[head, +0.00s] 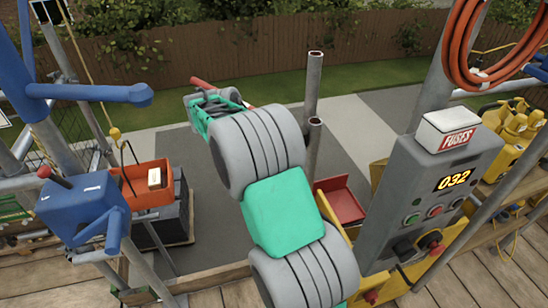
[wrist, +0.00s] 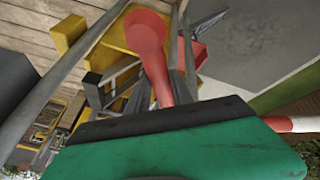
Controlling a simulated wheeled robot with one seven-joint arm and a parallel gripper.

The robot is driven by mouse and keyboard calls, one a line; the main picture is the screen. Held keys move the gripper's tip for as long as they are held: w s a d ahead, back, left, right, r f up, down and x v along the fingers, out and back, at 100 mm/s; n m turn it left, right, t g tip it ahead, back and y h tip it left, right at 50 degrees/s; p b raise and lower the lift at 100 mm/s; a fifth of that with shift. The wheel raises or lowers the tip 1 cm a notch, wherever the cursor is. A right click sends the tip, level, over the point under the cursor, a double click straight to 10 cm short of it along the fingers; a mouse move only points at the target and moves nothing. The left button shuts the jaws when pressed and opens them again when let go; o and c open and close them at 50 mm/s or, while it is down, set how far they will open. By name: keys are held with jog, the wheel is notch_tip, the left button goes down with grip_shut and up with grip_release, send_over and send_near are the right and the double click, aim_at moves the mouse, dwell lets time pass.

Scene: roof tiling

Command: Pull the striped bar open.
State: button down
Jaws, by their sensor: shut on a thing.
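The striped bar (head: 203,84) shows in the head view as a short red length sticking out at the upper left of my gripper (head: 213,104). A bit more red shows on the gripper's right side; the middle is hidden by the gripper. In the wrist view the bar (wrist: 292,124) shows red and white bands at the right, running behind the green gripper body. My gripper is shut on the bar, though the fingertips are mostly hidden. A red rod with a rounded end (wrist: 147,35) rises in the wrist view; I cannot tell whether it joins the bar.
Grey scaffold posts (head: 312,90) stand just right of my gripper. A blue winch (head: 82,208) and an orange bin (head: 146,184) are at the left. Paving behind looks clear.

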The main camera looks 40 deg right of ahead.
dwell(0.3)
jog(key=c, duration=1.1)
grip_release()
jog(key=shift+w, duration=0.1)
jog(key=p+v, duration=0.1)
jog(key=v, duration=0.6)
jog(key=shift+a+r, duration=0.2)
jog(key=shift+r, duration=0.15)
jog(key=shift+r, duration=0.1)
jog(key=s+a+n+t+y, duration=0.1)
jog(key=s+a+n, duration=0.4)
jog(key=a, duration=0.1)
jog(key=s+a+n+t+y, duration=0.2)
jog(key=s+a+n, duration=0.3)
jog(key=s+a, duration=0.1)
jog(key=s+a+n+t+y, duration=0.1)
jog(key=s+a+n+t, duration=0.1)
jog(key=s+a+n, duration=0.3)
jog(key=shift+s+a+y, duration=0.15)
jog(key=shift+a+y, duration=0.05)
jog(key=shift+a, duration=0.45)
jog(key=shift+s+a+y, duration=0.1)
jog(key=shift+a+y, duration=0.1)
jog(key=shift+a, duration=0.45)
